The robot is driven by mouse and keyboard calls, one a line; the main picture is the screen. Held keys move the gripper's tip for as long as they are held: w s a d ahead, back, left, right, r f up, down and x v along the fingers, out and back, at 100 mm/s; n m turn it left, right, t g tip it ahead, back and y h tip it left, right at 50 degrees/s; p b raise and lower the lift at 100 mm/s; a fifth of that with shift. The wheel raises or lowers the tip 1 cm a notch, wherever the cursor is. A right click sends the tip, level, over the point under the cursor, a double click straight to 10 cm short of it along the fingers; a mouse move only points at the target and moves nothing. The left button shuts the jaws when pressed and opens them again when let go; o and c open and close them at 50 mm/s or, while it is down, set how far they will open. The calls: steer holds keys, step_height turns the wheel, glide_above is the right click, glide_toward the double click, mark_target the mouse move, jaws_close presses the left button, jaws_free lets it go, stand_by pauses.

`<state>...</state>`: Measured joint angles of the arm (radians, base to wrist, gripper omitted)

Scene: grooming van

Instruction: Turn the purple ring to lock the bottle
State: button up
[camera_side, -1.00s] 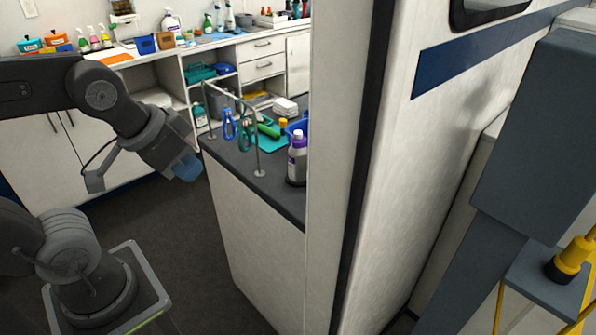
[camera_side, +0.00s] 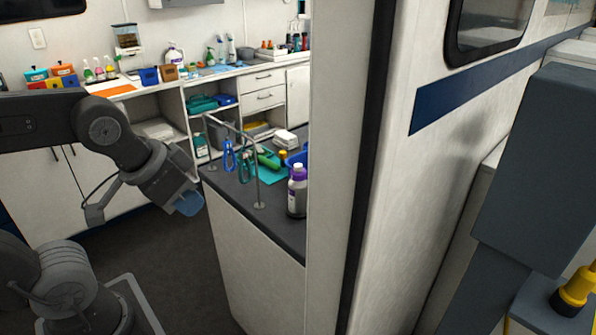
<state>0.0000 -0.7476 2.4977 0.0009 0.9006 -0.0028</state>
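The bottle (camera_side: 297,196) is grey with a pale label and stands upright near the front edge of the dark counter. The purple ring (camera_side: 298,174) sits around its neck, below a white top. My gripper (camera_side: 190,203) hangs to the left of the counter, clear of the bottle, with blue fingertips pointing down and right. The fingers overlap in this view, so their opening does not show. Nothing can be seen held in them.
A metal rail (camera_side: 256,170) with blue and green looped tools stands on the counter (camera_side: 238,192) left of the bottle. A teal mat (camera_side: 270,174), a green roller and white towels (camera_side: 286,138) lie behind. A white wall panel (camera_side: 335,200) stands close to the bottle's right.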

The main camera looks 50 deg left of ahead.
mark_target(298, 167)
steer(key=o, duration=0.7)
steer(key=w+r+n, duration=0.1)
steer(key=w, duration=0.3)
steer(key=w+a+r+n+y, duration=0.1)
steer(key=w, duration=0.3)
steer(key=w+a+r+n+g, duration=0.1)
steer(key=w+r, duration=0.1)
steer(key=w, duration=0.2)
steer(key=shift+n, duration=0.4)
steer(key=o, duration=0.3)
steer(key=w, duration=0.2)
steer(key=w+a+n, duration=0.1)
steer(key=w, duration=0.1)
steer(key=w+n+y, duration=0.1)
steer(key=w, duration=0.2)
steer(key=shift+a+f+g, duration=0.15)
steer(key=shift+f+g, duration=0.05)
steer(key=shift+g, duration=0.2)
steer(key=shift+o, duration=0.9)
steer(key=w+a+f+n+y, duration=0.1)
steer(key=w+f+n, duration=0.1)
steer(key=w, duration=0.6)
steer(key=shift+w+a+f+n+g, duration=0.15)
steer(key=shift+a+f+n+g, duration=0.2)
steer(key=shift+n, duration=0.15)
steer(key=x, duration=1.4)
steer(key=shift+w+a, duration=0.1)
steer(key=shift+w, duration=0.2)
steer(key=c, duration=0.9)
